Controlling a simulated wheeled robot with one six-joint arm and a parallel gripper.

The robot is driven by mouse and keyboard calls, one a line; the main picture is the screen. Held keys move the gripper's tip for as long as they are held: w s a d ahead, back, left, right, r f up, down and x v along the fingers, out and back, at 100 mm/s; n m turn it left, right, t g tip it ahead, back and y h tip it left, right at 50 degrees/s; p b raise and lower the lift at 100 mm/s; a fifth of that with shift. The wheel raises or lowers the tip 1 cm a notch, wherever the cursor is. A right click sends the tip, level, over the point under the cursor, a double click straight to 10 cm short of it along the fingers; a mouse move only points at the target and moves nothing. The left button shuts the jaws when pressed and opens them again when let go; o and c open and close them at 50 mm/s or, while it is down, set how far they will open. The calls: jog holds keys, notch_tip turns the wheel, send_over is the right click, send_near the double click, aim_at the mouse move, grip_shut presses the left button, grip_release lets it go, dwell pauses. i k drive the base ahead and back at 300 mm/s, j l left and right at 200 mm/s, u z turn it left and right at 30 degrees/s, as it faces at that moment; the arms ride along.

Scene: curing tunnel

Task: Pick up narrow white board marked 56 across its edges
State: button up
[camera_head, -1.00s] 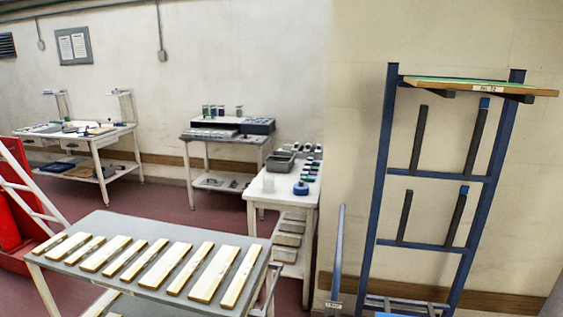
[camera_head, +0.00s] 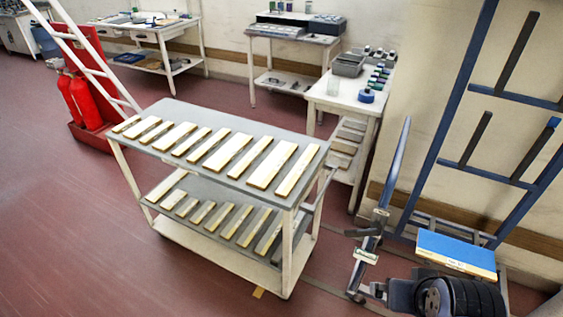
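Several narrow cream-white boards lie side by side on the top shelf of a grey-topped cart (camera_head: 165,106). They run from a small one (camera_head: 126,124) at the left to a long one (camera_head: 297,170) at the right. More narrow boards, one of them here (camera_head: 237,221), lie on the cart's lower shelf. No number can be read on any of them, so I cannot tell which is marked 56.
A blue rack (camera_head: 440,125) stands at the right, with a blue-topped board (camera_head: 455,247) low on it. Red extinguishers (camera_head: 88,100) stand at the left. White workbenches (camera_head: 340,103) line the wall. Red floor (camera_head: 80,220) is free left of the cart.

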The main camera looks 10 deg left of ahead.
aim_at(266, 172)
jog(key=i+j+u, duration=0.3)
jog(key=i+j, duration=0.9)
jog(key=j, duration=0.15)
